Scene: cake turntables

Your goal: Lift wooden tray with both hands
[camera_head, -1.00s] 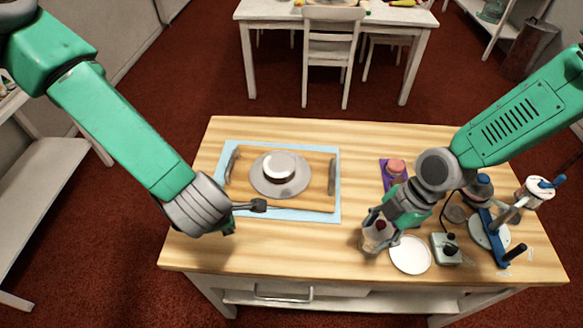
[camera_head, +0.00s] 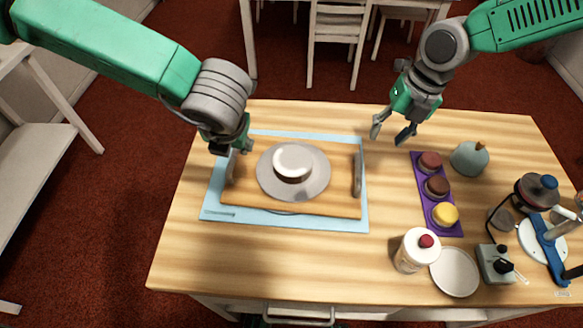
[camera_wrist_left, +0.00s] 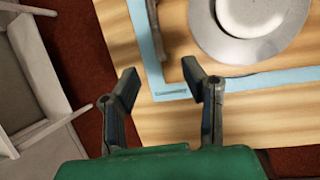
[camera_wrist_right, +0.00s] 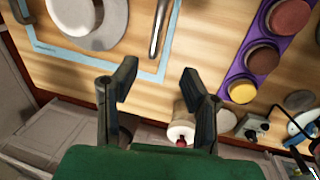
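The wooden tray (camera_head: 330,203) lies on a light blue mat (camera_head: 285,222) on the table, with a metal handle at each of its left and right ends. On it stands a grey turntable (camera_head: 318,180) with a white round cake (camera_head: 293,160). My left gripper (camera_head: 232,150) is above the tray's left end near the left handle (camera_head: 231,168); in the left wrist view its fingers (camera_wrist_left: 170,85) are apart with nothing between them. My right gripper (camera_head: 392,135) is open and empty, above the table behind and right of the right handle (camera_head: 357,172).
A purple strip (camera_head: 427,205) with several small cakes lies right of the tray. A white bottle with a red cap (camera_head: 416,250), a white plate (camera_head: 455,272), a small grey device (camera_head: 496,264) and a teal rounded object (camera_head: 469,158) stand nearby. The table's front middle is clear.

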